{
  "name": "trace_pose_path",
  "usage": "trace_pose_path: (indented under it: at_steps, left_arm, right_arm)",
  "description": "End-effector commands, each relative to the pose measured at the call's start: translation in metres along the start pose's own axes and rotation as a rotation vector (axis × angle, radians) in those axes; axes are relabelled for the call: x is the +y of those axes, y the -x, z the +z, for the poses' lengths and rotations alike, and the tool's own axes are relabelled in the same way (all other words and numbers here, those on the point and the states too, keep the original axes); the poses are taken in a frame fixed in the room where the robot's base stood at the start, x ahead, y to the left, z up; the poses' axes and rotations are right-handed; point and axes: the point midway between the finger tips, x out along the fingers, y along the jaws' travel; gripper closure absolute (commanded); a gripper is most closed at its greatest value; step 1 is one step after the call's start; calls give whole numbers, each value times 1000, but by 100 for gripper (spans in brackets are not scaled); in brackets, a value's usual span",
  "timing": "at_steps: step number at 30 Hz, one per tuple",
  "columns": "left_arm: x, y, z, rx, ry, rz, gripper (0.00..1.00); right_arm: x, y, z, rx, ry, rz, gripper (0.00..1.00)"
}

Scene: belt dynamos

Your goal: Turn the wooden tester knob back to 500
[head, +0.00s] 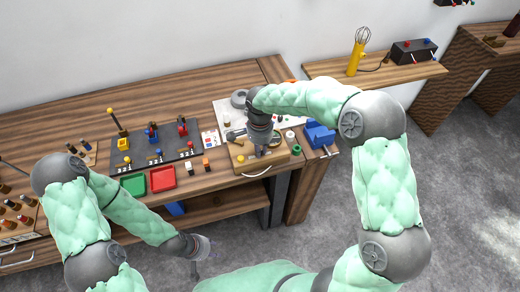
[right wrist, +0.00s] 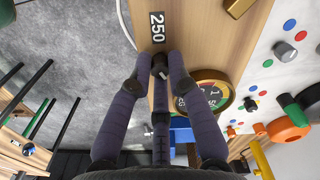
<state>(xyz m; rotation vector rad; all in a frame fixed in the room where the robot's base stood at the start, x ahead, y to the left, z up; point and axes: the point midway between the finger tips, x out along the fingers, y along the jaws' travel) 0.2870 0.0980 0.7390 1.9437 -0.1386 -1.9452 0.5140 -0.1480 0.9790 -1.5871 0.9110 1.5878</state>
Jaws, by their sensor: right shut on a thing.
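The wooden tester (head: 270,167) is a light wood box at the right end of the bench. In the right wrist view its face (right wrist: 195,40) carries a label reading 250 (right wrist: 157,27) and a round gauge (right wrist: 203,98) with a coloured ring. My right gripper (head: 262,152) reaches down onto the tester. Its fingers are shut on a small dark knob (right wrist: 159,66) with a pale mark, beside the 250 label. The fingers hide much of the knob, and no 500 label can be seen. My left gripper (head: 207,254) is open and empty, low in front of the bench.
A black panel (head: 160,145) with levers, a green tray (head: 133,184) and a red tray (head: 163,179) lie left of the tester. Bare bench top is at the back left.

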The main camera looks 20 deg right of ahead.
Motion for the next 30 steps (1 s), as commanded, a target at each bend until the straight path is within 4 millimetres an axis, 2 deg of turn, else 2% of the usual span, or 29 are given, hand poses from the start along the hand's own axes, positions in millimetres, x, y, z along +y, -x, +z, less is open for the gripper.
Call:
trace_pose_path:
  at_steps: [16,17,19,30]
  left_arm:
    - [0,-1,0,0,0,0,60]
    - [0,-1,0,0,0,0,60]
    - [0,-1,0,0,0,0,60]
    - [0,-1,0,0,0,0,60]
  right_arm:
    - [-1,0,0,0,-27,-2,100]
    - [-1,0,0,0,-27,-3,78]
    - [-1,0,0,0,-27,-2,59]
    - [0,2,0,0,-26,-2,58]
